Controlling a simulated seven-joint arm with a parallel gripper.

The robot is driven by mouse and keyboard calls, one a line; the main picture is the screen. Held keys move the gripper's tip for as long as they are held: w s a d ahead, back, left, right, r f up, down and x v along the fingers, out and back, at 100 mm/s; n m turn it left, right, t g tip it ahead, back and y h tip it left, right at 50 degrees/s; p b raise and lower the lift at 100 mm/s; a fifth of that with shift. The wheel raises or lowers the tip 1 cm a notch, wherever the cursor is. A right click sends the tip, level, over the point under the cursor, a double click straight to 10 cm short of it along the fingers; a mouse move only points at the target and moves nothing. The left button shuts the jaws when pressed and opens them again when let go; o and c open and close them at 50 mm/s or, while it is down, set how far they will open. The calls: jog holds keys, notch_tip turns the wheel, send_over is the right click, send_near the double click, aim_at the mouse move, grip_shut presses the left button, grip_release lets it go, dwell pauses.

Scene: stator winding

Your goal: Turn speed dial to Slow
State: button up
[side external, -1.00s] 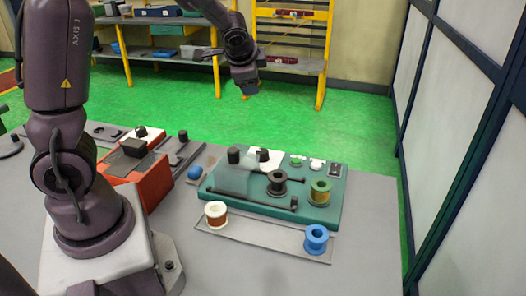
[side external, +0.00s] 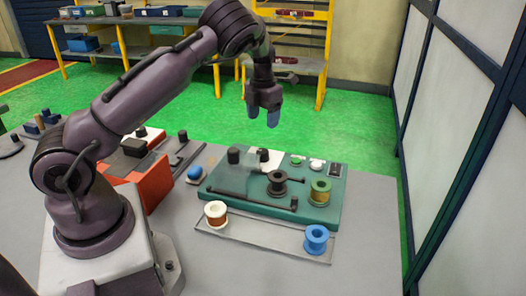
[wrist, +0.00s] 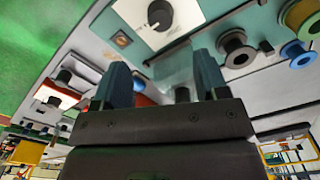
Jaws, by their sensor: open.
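A black dial (side external: 264,154) stands on a white plate at the back of the teal winding machine (side external: 222,205). In the wrist view the dial (wrist: 160,13) is near the top, with a pale pointer mark on its lower side; any lettering is too small to read. My gripper (side external: 263,115) hangs above and behind the machine, its fingers pointing down, apart from the dial. In the wrist view my gripper (wrist: 160,80) has its two blue fingers spread with nothing between them, and the dial lies beyond them.
A second black post (side external: 234,154) stands left of the dial. White (side external: 215,213) and blue (side external: 316,239) spools sit in front. An orange box (side external: 150,180) is at left.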

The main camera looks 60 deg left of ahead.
aim_at(263, 150)
notch_tip(263, 150, down, 12)
jog(key=shift+r, duration=0.1)
dwell(0.4)
jog(key=c, duration=0.9)
